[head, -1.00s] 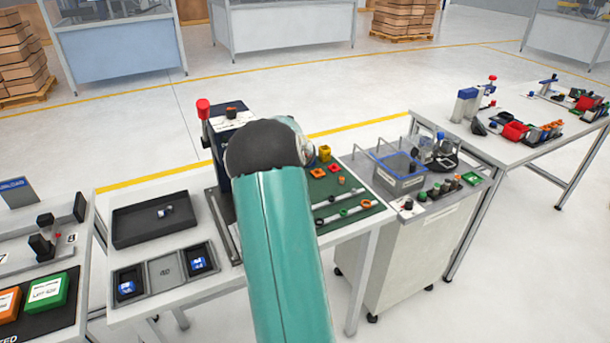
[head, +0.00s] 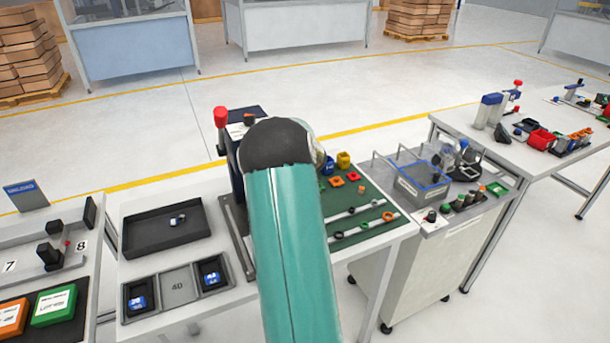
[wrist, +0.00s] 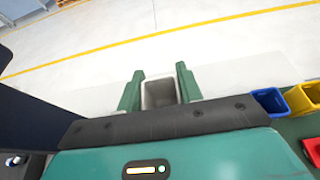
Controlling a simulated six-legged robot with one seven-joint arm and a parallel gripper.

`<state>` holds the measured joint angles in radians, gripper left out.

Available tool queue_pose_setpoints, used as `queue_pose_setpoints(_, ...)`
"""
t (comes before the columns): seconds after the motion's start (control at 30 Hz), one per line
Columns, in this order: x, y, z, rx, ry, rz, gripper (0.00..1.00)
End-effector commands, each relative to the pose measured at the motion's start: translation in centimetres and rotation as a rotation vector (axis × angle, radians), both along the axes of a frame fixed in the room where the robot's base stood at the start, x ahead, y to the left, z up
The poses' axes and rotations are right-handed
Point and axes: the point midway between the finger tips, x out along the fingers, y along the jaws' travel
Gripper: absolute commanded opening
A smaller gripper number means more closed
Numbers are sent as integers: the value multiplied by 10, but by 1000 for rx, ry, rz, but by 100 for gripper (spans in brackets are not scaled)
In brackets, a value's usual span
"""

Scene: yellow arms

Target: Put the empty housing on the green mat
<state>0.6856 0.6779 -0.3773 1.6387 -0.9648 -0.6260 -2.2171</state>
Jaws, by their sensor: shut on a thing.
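My gripper (wrist: 160,84) shows in the wrist view with its two green fingers either side of a pale grey, open-topped housing (wrist: 158,96). It is shut on the housing, and the housing's visible inside looks empty. In the head view my own teal arm hides the gripper and the housing. The green mat (head: 350,200) lies on the table right of my arm, bearing small coloured parts and two pale rails.
A blue bin (wrist: 270,101) and a yellow bin (wrist: 303,96) stand right of the gripper. A press with a red knob (head: 220,117) stands behind my arm. A black tray (head: 163,228) is at the left. A grey cart (head: 425,187) stands right of the mat.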

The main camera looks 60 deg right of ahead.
Motion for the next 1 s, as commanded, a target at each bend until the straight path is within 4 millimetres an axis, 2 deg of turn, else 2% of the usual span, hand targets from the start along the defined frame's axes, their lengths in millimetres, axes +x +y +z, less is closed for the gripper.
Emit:
queue_pose_setpoints(0.03,-3,-1,-13,5,3,-4,10)
queue_pose_setpoints(0.1,-4,-1,-26,4,4,-5,10)
queue_pose_setpoints(0.33,-3,-1,-48,2,1,-4,10)
queue_pose_setpoints(0.5,-2,-2,-72,3,3,-4,10)
queue_pose_setpoints(0.8,0,-3,-76,0,0,-3,10)
queue_pose_setpoints(0.83,0,-3,-76,0,1,-3,42)
queue_pose_setpoints(0.9,0,-3,-76,0,1,-3,55)
queue_pose_setpoints(1.0,0,-3,-76,0,1,-3,58)
